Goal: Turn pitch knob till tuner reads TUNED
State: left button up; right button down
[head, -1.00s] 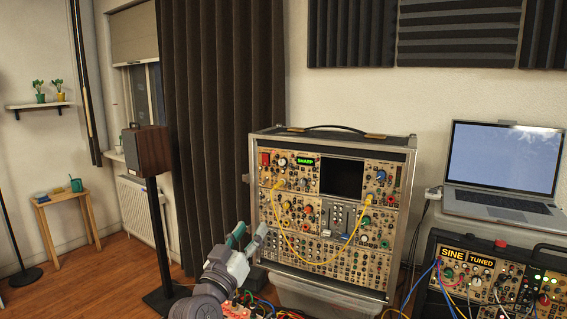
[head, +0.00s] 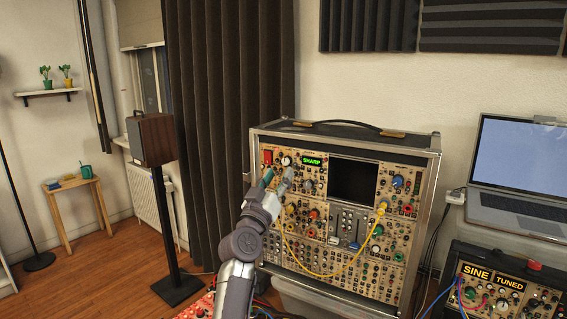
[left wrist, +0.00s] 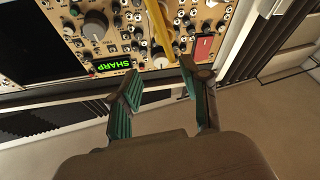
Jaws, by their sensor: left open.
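The tall modular synth case (head: 437,190) stands in the middle of the head view. Its green tuner display (head: 313,161) reads SHARP; the same display shows upside down in the left wrist view (left wrist: 112,64). A light-capped knob (head: 286,161) sits just left of the display, beside a red module (head: 267,157). I cannot tell whether it is the pitch knob. My left gripper (head: 278,179) is open in front of the upper left panel, just below that knob. In the left wrist view its green-padded fingers (left wrist: 160,80) are apart with nothing between them.
A yellow cable (head: 330,274) loops across the panel. A lower case at right has displays reading SINE (head: 476,272) and TUNED (head: 510,283). A laptop (head: 520,155) stands behind it. A speaker (head: 151,140) on a stand is at left.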

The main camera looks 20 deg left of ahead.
aim_at(285, 163)
pick_arm(q)
jog(key=x, duration=0.2)
jog(key=shift+w+r, duration=0.2)
jog(key=shift+w, duration=0.15)
jog(key=shift+w+r, duration=0.2)
jog(key=shift+w, duration=0.35)
jog(key=shift+c, duration=0.2)
grip_shut()
pick_arm(e)
jog(key=shift+w+r, duration=0.35)
jog(key=shift+w, duration=0.25)
